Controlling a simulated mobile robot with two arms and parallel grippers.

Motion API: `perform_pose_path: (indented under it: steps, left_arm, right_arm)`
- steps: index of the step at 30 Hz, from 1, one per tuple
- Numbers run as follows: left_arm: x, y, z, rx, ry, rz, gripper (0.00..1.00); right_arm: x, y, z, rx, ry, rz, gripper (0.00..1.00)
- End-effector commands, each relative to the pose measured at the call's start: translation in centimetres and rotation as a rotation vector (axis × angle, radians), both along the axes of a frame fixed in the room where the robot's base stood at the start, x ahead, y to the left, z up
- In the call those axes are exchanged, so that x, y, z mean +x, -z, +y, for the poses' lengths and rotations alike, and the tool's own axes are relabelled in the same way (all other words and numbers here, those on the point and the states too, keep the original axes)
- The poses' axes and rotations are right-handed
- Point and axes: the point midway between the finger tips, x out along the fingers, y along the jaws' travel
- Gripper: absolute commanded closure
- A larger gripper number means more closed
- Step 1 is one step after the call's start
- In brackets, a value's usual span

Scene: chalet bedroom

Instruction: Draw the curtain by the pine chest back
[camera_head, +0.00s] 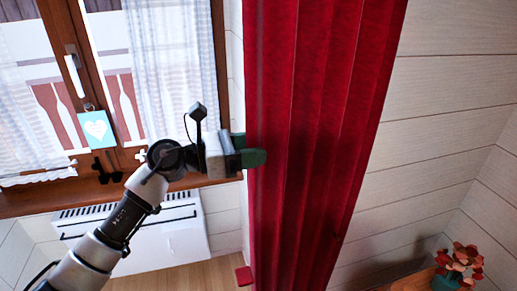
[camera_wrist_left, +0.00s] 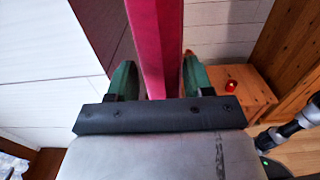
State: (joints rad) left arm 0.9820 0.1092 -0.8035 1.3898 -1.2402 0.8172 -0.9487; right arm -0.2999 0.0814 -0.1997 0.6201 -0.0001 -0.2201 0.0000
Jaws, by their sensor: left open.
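The red pleated curtain (camera_head: 320,130) hangs to the right of the window. My left gripper (camera_head: 252,150) has its green fingers at the curtain's left edge. In the left wrist view, the curtain's edge (camera_wrist_left: 157,40) stands between the two spread fingers of the left gripper (camera_wrist_left: 155,78). Gaps show on both sides of the cloth, so the jaws are open around it. A wooden top (camera_head: 405,283), perhaps the pine chest, shows at the lower right in the head view. Part of my right arm (camera_wrist_left: 292,128) shows at the wrist view's right edge; its jaws are unclear.
A wooden-framed window with sheer white curtains (camera_head: 175,65) and a white heater (camera_head: 175,232) below are at the left. A potted red flower (camera_head: 460,260) stands at the lower right. A small pine stand (camera_wrist_left: 255,95) bears a red object (camera_wrist_left: 231,86).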

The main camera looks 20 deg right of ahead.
Motion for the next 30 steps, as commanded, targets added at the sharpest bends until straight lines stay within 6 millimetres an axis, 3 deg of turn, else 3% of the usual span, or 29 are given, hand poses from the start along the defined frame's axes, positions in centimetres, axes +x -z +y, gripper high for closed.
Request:
perform_pose_path:
  steps: [6, 13, 26, 30]
  left_arm:
    - [0.1, 0.5, 4.7, 0.002, -0.003, -0.002, 0.49]
    - [0.1, 0.3, 8.3, 0.002, -0.002, 0.0, 0.49]
    - [0.0, 0.0, 9.3, 0.001, 0.0, 0.001, 0.49]
    - [1.1, 1.5, 9.7, -0.05, -0.032, 0.105, 0.49]
  right_arm:
    - [0.0, 1.8, 0.0, 0.0, 0.0, 0.0, 0.57]
    - [0.0, 2.8, 0.1, 0.001, 0.001, 0.0, 0.57]
    - [0.0, 2.9, 0.1, 0.002, 0.001, -0.001, 0.57]
    - [0.0, 3.0, 0.2, 0.002, 0.001, -0.001, 0.57]
